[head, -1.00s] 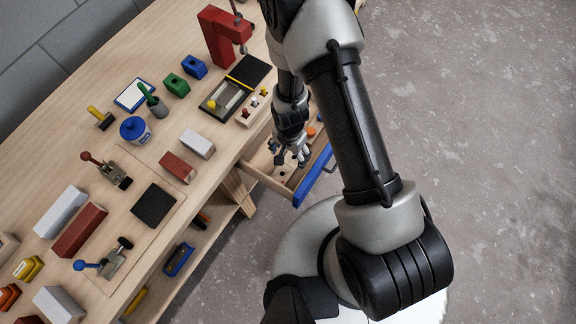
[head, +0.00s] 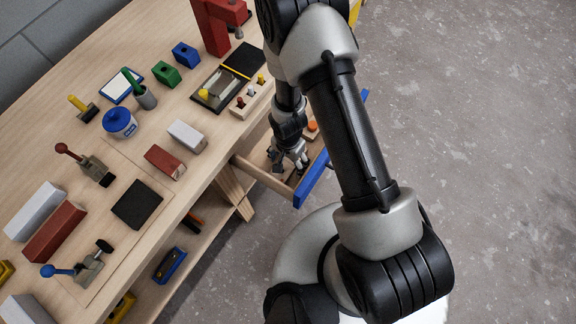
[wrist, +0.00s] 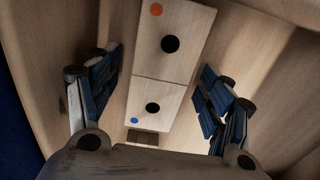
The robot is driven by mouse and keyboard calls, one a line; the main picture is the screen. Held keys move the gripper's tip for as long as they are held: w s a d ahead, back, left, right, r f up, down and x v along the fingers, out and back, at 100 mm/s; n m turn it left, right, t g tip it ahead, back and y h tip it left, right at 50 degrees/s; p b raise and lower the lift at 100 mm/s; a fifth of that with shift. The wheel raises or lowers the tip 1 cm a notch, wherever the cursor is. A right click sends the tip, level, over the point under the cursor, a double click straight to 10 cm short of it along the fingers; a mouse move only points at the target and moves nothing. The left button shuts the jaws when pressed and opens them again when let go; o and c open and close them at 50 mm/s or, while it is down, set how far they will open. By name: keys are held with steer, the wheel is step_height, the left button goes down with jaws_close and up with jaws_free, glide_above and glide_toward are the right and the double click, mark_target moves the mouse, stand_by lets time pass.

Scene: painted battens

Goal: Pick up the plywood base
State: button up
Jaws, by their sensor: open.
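In the wrist view, pale plywood lies in the drawer as two pieces or halves meeting at a cross seam. The far part (wrist: 187,25) has a black round hole and an orange dot; the near part (wrist: 165,95) has a black hole and a blue dot. I cannot tell which is the plywood base. My gripper (wrist: 160,75) is open, its blue-padded fingers on either side of the plywood, with visible gaps. In the head view my gripper (head: 290,160) is down in the open drawer (head: 262,178), and the plywood is mostly hidden there.
The drawer's blue front (head: 312,180) and wooden walls surround my gripper. An orange round thing (head: 312,126) shows at the drawer's far end.

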steer(key=shift+f, duration=0.2)
steer(key=shift+c, duration=0.3)
steer(key=c, duration=1.1)
